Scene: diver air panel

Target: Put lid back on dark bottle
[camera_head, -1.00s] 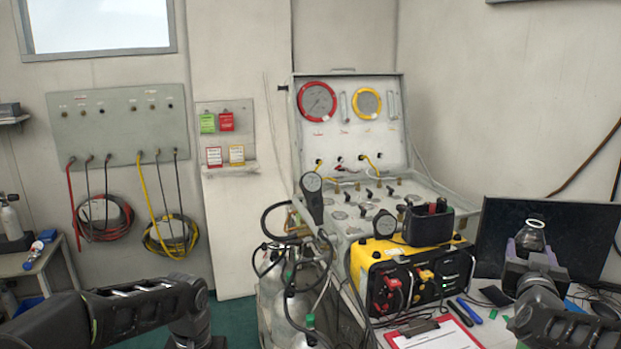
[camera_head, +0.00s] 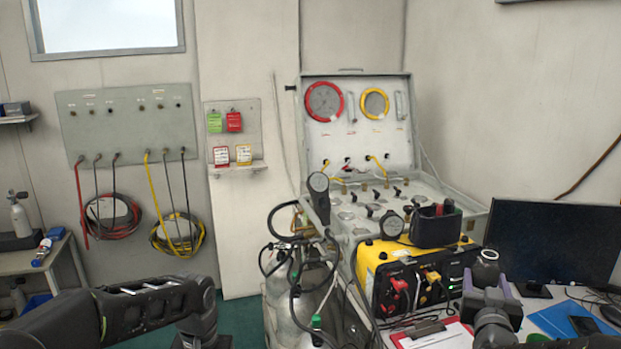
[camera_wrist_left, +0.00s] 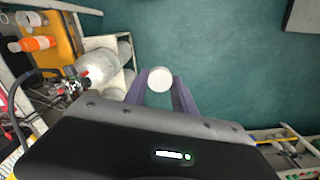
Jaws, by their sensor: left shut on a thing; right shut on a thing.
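The dark bottle (camera_head: 487,270) is upright in my right gripper (camera_head: 489,288), to the right of the yellow unit in the head view. The gripper's purple fingers are around its sides and hide its lower part. A pale ring shows at its top. A round white lid (camera_wrist_left: 160,79) is between the purple fingertips of my left gripper (camera_wrist_left: 159,88) in the left wrist view, with the green floor beneath. My left arm comes in at the lower left of the head view, and its gripper is out of that picture.
A yellow and black unit (camera_head: 395,258) and a black monitor (camera_head: 560,243) stand on the crowded desk near the right gripper. A clipboard (camera_head: 432,336) lies at the front. Gas cylinders (camera_wrist_left: 103,66) with hoses are close to the left gripper. Open floor (camera_wrist_left: 220,60) lies beyond them.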

